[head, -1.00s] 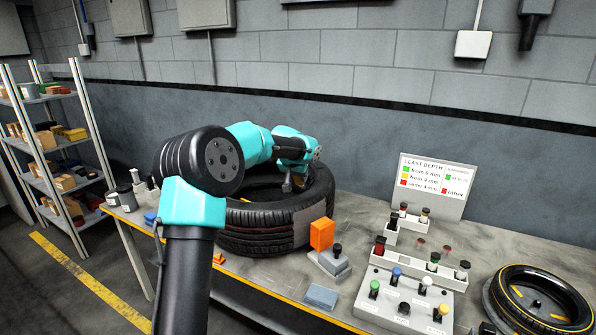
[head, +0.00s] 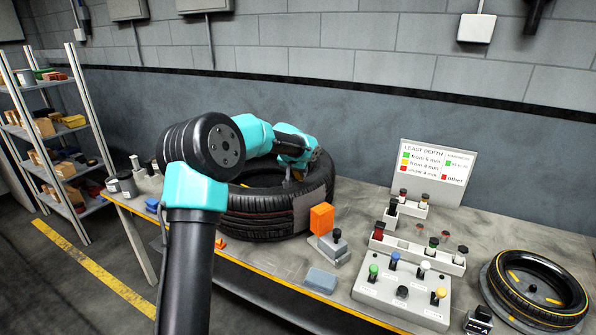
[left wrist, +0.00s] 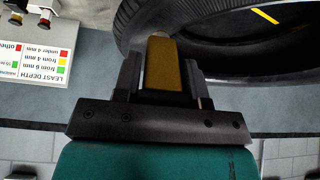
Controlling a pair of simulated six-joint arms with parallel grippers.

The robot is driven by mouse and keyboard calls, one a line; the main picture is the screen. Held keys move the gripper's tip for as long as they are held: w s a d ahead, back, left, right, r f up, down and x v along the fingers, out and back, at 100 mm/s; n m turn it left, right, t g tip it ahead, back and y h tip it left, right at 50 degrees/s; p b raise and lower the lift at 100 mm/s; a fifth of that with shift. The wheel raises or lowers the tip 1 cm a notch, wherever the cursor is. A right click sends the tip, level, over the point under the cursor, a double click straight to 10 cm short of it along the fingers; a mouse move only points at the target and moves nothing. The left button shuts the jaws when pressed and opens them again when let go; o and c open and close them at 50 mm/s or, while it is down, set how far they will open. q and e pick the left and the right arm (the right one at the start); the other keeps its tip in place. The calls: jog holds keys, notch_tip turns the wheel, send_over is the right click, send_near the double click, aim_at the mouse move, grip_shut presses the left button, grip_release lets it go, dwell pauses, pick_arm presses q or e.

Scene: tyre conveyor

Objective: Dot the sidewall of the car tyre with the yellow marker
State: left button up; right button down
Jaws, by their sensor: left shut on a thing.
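The car tyre (head: 262,222) is a large black tyre lying flat on the bench, with a grey patch on its tread side. My left gripper (head: 290,174) is above its far inner rim, and the arm partly hides the tyre. In the left wrist view the gripper (left wrist: 163,68) is shut on the yellow marker (left wrist: 168,66), an ochre-yellow block. Its tip is near or against the tyre (left wrist: 225,62); contact cannot be told. A yellow dash (left wrist: 265,16) shows on the tyre there. My right gripper is not in view.
An orange block (head: 321,218) on a grey fixture stands just right of the tyre. A white rack (head: 400,300) holds several coloured-collar pegs. A smaller tyre (head: 505,292) with yellow marks lies far right. A sign board (head: 432,175) stands behind.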

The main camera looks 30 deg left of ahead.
pick_arm(q)
jog(key=shift+f, duration=0.65)
dwell(0.8)
jog(key=shift+r, duration=3.6)
jog(key=shift+f, duration=0.1)
